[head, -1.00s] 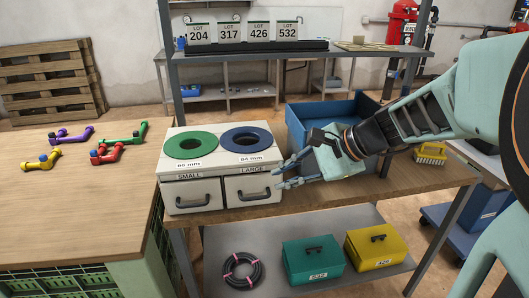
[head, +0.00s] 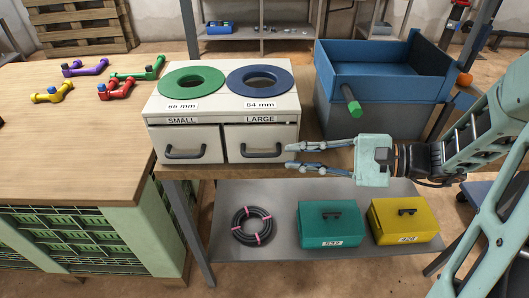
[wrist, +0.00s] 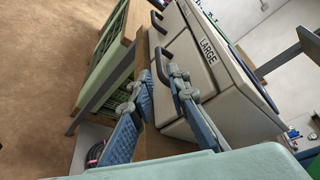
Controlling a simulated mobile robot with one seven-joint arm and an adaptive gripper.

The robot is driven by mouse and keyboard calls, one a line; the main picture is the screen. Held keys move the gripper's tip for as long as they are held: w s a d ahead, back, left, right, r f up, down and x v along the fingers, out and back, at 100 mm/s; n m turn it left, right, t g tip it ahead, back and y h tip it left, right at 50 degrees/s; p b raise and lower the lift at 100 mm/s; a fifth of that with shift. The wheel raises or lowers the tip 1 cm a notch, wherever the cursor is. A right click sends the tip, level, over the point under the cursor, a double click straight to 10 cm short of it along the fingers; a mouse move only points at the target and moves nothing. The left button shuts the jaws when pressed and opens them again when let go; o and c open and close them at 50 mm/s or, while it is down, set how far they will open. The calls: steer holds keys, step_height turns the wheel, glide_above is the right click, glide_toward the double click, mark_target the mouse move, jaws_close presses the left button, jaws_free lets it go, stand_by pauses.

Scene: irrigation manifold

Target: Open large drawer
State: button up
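My gripper (head: 290,156) points left, just right of that handle in the head view. Its two fingers are apart with nothing between them. In the wrist view my gripper (wrist: 160,75) has its fingertips near the handle; I cannot tell whether they touch it.
The small drawer (head: 184,140) with its handle is on the left. A blue bin (head: 370,65) stands right of the cabinet. A lower shelf (head: 285,200) holds a hose coil, a teal box and a yellow box. Colored pipe pieces lie on the left table.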

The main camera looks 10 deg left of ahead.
mark_target(268, 155)
steer(key=x, duration=0.8)
steer(key=shift+a+f+b, duration=0.2)
steer(key=shift+a+b, duration=0.15)
steer(key=shift+b, duration=0.05)
jaws_close()
